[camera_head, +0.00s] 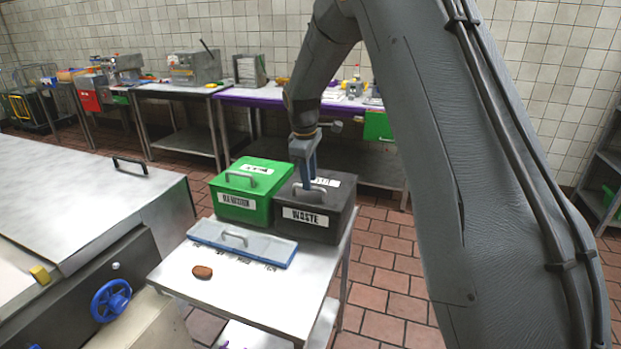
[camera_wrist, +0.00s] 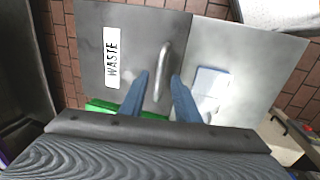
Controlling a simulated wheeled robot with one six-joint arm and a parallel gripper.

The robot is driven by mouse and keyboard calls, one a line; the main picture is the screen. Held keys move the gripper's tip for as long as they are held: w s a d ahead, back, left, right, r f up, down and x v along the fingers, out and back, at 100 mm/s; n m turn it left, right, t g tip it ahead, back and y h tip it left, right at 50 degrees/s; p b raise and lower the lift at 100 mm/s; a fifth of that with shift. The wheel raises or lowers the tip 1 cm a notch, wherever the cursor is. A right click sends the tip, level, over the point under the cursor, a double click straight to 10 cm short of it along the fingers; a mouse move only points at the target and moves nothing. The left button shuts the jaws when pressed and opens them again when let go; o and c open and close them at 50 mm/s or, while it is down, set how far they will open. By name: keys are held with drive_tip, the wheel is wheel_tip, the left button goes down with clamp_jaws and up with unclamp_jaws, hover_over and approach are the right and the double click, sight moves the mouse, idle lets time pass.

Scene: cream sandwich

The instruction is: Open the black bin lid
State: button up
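The black bin (camera_head: 318,226) with a "WASTE" label stands shut on the small metal table (camera_head: 262,306), right of the green bin (camera_head: 240,205). Its lid has a grey arched handle (camera_wrist: 162,68). My gripper (camera_head: 309,184) points down at the lid from above. In the wrist view, my gripper (camera_wrist: 160,75) has its two blue fingers apart, one on each side of the handle. A gap shows between the fingers and the handle. I cannot tell how far down the fingertips reach around the handle.
A blue-grey flat lid (camera_head: 243,243) with a handle and a brown patty (camera_head: 202,272) lie in front of the bins. A large metal counter (camera_head: 85,205) stands at left. Behind are work tables with equipment (camera_head: 195,68). Brick-tiled floor (camera_head: 385,290) is open right of the table.

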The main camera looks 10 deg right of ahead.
drive_tip(key=shift+w+f, duration=0.1)
drive_tip(key=shift+f, duration=0.75)
drive_tip(key=shift+c, duration=0.4)
clamp_jaws()
drive_tip(key=shift+d, duration=0.1)
